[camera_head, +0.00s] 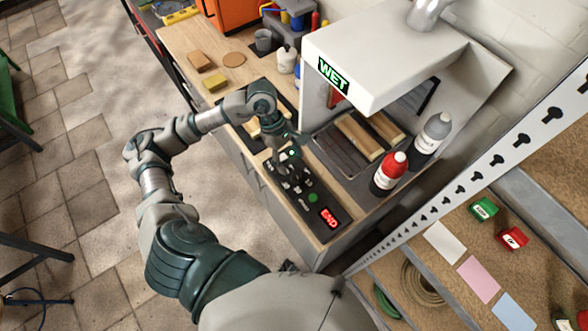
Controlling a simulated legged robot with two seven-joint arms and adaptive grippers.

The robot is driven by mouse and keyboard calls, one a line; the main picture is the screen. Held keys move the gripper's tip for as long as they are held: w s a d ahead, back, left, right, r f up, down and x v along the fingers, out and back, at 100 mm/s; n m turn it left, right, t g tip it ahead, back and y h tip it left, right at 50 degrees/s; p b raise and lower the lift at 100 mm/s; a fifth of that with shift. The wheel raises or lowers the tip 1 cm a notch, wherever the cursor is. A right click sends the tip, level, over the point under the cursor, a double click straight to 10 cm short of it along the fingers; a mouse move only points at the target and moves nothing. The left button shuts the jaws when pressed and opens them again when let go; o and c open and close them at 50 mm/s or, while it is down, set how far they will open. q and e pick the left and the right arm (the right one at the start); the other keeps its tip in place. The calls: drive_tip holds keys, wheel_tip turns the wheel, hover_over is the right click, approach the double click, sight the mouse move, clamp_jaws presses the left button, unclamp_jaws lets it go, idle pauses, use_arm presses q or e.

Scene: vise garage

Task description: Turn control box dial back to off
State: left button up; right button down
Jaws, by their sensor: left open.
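The black control box (304,206) lies at the front edge of the bench, below the white hood. I cannot tell whether the fingers touch the box. My right gripper is not in view.
The white hood (385,62) with a green "WET" sign overhangs the bench. Wood blocks (357,138) lie in a tray beside the box. A red-capped bottle (389,174) and a grey bottle (432,135) stand to the right. A perforated metal post (478,176) crosses the right side.

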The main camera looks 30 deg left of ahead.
sight(296, 173)
use_arm(q)
drive_tip(key=d+f, duration=0.3)
drive_tip(key=shift+s+f, duration=0.25)
drive_tip(key=shift+f, duration=0.45)
drive_tip(key=shift+a+f, duration=0.35)
drive_tip(key=shift+a, duration=0.35)
drive_tip(key=shift+d, duration=0.15)
drive_tip(key=c, duration=0.7)
drive_tip(key=shift+d, duration=0.2)
drive_tip(key=c, duration=0.4)
drive_tip(key=shift+d, duration=0.1)
drive_tip(key=shift+c, duration=0.2)
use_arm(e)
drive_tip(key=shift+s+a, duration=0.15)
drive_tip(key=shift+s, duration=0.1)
